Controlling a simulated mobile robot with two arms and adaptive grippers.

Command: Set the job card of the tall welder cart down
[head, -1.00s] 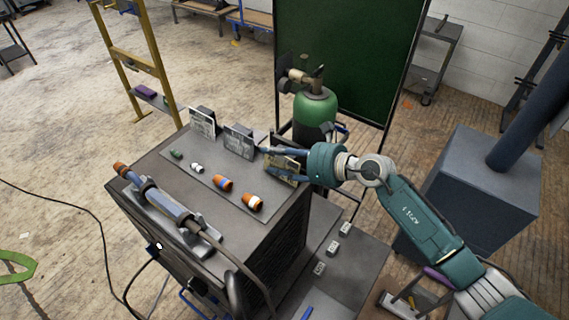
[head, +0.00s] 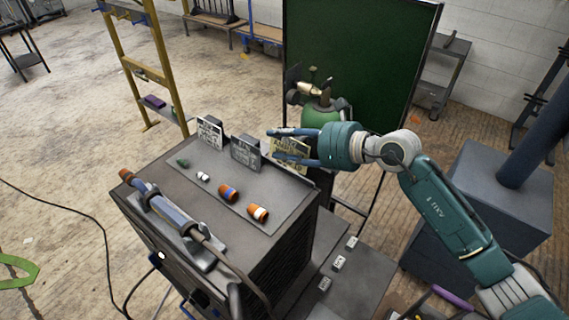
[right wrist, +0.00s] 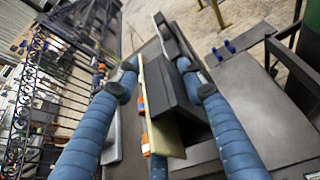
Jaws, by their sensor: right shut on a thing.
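The tall welder cart (head: 150,210) stands in the middle of the head view, with a grey tray top. My right gripper (head: 277,145) is shut on a cream job card (head: 292,150) at the top's right back corner. The fingers partly cover the card. In the right wrist view the cream card (right wrist: 160,120) shows nearly edge-on between the blue fingers (right wrist: 157,68), against a dark block (right wrist: 187,98). Two other cards, a left one (head: 209,132) and a middle one (head: 245,152), stand upright along the back edge. My left gripper is not in view.
Orange-and-white (head: 257,213), orange-and-blue (head: 228,194), white and green small parts lie on the cart top. A torch (head: 165,205) rests along its left edge. A green gas cylinder (head: 318,118) and green screen (head: 355,70) stand close behind. Small labelled blocks sit on a lower shelf (head: 340,290).

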